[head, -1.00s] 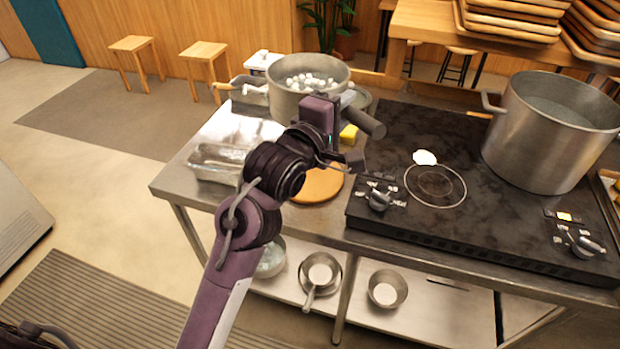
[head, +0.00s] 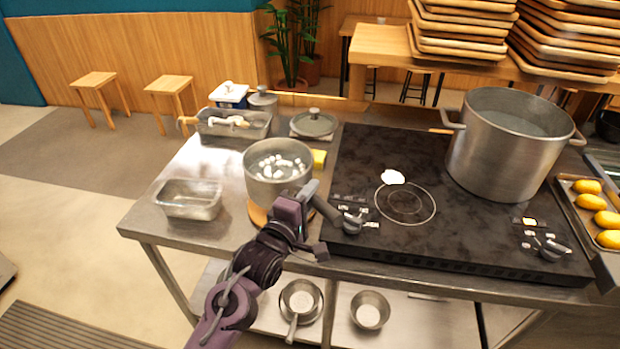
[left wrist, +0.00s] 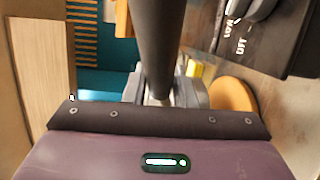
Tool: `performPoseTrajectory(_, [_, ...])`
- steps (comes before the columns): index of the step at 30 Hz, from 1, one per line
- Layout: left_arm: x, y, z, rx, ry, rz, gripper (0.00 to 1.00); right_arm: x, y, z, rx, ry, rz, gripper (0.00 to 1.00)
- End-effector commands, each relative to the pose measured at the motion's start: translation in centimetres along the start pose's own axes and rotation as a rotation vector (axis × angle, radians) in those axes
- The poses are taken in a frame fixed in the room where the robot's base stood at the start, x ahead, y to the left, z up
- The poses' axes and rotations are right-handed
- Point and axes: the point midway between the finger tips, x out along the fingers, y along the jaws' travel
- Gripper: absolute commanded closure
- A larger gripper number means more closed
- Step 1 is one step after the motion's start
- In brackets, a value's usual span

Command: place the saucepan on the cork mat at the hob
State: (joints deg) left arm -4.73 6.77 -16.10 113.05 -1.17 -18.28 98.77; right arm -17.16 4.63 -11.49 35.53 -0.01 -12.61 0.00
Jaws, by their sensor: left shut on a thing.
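The grey saucepan (head: 262,188), with white lumps inside, is at the left of the hob (head: 440,235). Its dark handle (head: 328,212) points toward the lower right. My left gripper (head: 303,197) is shut on the handle; in the left wrist view the handle (left wrist: 155,45) runs up between the jaws. The round cork mat (head: 257,214) shows under the pan's near left side, the rest hidden by the pan and my gripper. It also shows in the left wrist view (left wrist: 235,95). I cannot tell whether the pan touches it. My right gripper is not in view.
Behind are a metal bin (head: 240,128), a lidded pot (head: 314,124) and a yellow block (head: 319,158). A large pot (head: 500,150) and a white piece (head: 392,177) are on the hob. Yellow items (head: 592,202) lie on a tray at right.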

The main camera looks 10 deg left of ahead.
Motion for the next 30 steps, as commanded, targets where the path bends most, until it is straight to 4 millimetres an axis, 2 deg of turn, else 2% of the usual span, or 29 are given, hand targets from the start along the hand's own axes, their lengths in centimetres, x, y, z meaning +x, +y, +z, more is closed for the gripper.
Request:
performPoseTrajectory(1, [0.0,0.5,0.0,0.005,-0.001,0.017,1.00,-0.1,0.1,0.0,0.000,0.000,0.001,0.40])
performPoseTrajectory(4, [0.1,0.0,0.0,0.005,-0.001,0.017,1.00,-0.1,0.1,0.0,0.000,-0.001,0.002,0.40])
performPoseTrajectory(11, [0.1,-2.9,-0.1,0.005,-0.002,0.013,1.00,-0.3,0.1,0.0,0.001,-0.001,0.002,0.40])
performPoseTrajectory(15, [0.2,-3.9,-0.2,0.004,-0.001,0.016,1.00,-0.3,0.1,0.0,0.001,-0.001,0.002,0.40])
performPoseTrajectory(29, [0.2,-4.4,-0.3,0.005,-0.001,0.017,1.00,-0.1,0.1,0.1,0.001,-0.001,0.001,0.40])
performPoseTrajectory(30, [0.1,-5.0,-0.3,0.001,-0.001,0.001,0.71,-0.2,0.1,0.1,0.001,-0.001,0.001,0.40])
